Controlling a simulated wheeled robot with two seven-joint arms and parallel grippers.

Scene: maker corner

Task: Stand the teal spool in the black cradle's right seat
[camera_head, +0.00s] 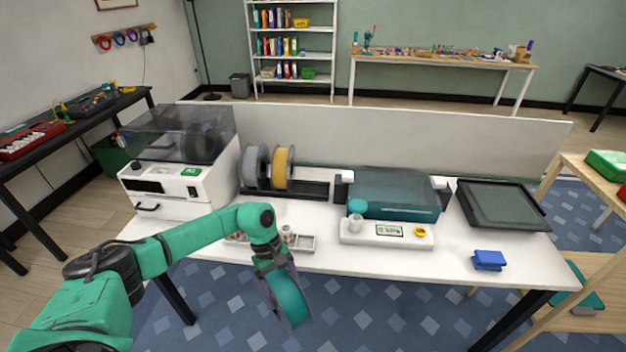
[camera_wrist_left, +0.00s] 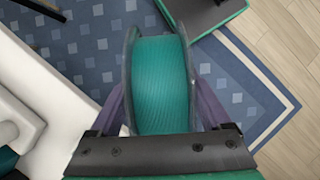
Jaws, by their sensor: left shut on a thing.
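The teal spool (camera_head: 289,298) is held in my left gripper (camera_head: 277,275), in front of the table's front edge and over the blue carpet. In the left wrist view the spool (camera_wrist_left: 162,85) sits between the two fingers, its grey flanges to left and right. The black cradle (camera_head: 316,190) stands at the back of the white table, behind my left gripper. A grey spool (camera_head: 251,167) and a yellow spool (camera_head: 281,168) stand in its left part. The right part of the cradle looks empty. My right gripper is in neither view.
A white printer (camera_head: 175,186) stands left of the cradle, and a teal-lidded box (camera_head: 396,197) right of it. A white scale-like device (camera_head: 388,234), a small tray (camera_head: 304,245) and a blue block (camera_head: 488,260) lie near the table's front. A low partition (camera_head: 400,140) runs behind.

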